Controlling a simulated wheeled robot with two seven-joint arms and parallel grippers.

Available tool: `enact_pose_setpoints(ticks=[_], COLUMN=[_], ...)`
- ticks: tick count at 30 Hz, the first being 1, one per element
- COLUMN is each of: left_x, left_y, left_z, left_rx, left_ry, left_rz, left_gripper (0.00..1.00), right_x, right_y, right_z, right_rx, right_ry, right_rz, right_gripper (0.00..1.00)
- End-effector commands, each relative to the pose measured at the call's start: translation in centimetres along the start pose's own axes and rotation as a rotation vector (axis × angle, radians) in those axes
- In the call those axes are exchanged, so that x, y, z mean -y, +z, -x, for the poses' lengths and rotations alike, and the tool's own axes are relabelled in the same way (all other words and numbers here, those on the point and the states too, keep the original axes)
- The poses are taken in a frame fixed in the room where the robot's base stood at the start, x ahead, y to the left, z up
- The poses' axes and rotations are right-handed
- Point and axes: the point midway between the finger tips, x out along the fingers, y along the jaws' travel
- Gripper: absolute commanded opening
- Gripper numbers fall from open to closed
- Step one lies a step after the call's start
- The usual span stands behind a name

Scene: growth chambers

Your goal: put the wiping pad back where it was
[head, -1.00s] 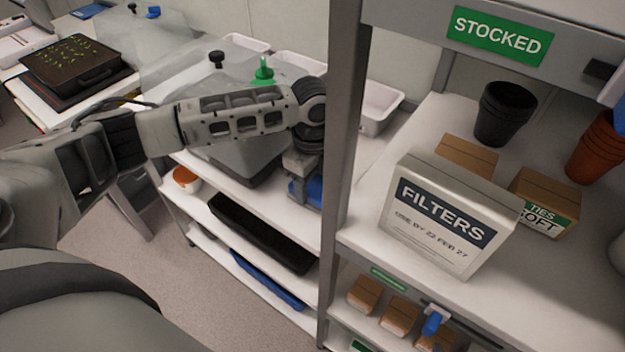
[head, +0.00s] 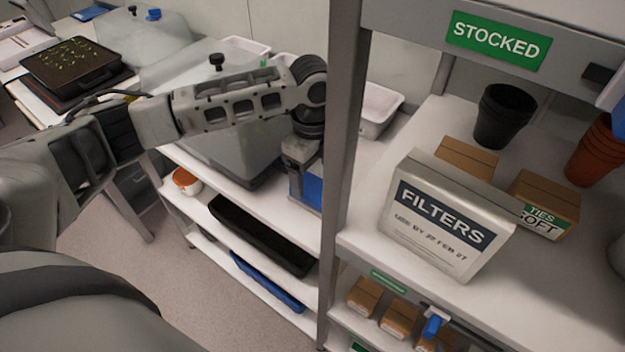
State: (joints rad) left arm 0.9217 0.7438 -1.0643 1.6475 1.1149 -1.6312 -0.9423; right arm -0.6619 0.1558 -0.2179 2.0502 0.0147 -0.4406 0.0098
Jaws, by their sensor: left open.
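My left arm reaches in from the left, and my left gripper (head: 303,182) points down over the white shelf, just left of the grey upright post. The gripper is open. A blue surface (head: 313,190) shows right at its jaws, partly hidden by the gripper and the post. I cannot tell whether this is the wiping pad or whether it touches the jaws. No other thing in view is clearly the wiping pad. My right gripper is not in view.
The grey post (head: 343,170) stands close beside my left gripper. Clear domed covers (head: 215,75) and white trays (head: 378,108) crowd the top shelf. Right of the post are a FILTERS box (head: 440,215), small cartons and black pots (head: 502,115). A black tray (head: 260,235) lies below.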

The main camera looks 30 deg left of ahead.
Motion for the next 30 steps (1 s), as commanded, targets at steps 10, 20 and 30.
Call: enact_pose_setpoints(ticks=[10, 20, 30], left_x=[0.1, 0.0, 0.0], left_y=[0.0, 0.0, 0.0], left_z=[6.7, 8.0, 8.0], left_rx=[0.0, 0.0, 0.0], left_ry=[-0.002, 0.002, 0.001], left_rz=[0.001, 0.001, 0.001], left_gripper=[0.78, 0.78, 0.78], right_x=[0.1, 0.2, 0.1], right_y=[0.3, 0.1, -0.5], right_z=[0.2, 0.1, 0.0], right_rx=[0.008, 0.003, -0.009], right_ry=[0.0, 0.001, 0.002], right_rz=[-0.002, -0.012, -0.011], right_gripper=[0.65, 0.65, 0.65])
